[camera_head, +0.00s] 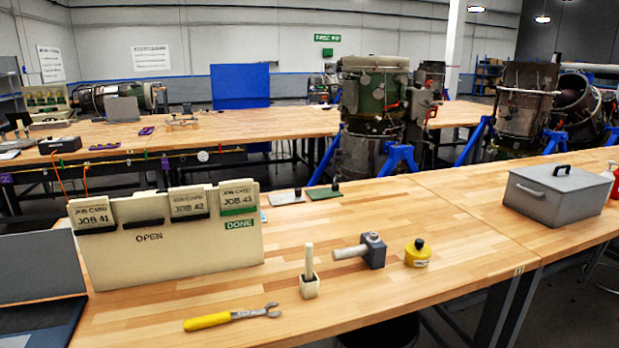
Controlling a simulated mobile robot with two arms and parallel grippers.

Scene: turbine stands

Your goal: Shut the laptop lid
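A dark grey laptop stands on the near wooden bench at the far left, partly cut off by the left edge of the picture. Its lid (40,267) is up, roughly upright, and its dark base (42,318) lies flat in front of it. The lid's right edge overlaps the lower left of the job card holder in the picture; I cannot tell if they touch. Neither of my grippers is in view.
A cream job card holder (170,252) stands right of the laptop. A yellow-handled wrench (230,316), a brush-like tool in a block (309,275), a mallet (372,250) and a yellow container (417,254) are on the bench (450,215). A grey lidded box (556,195) sits farther right.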

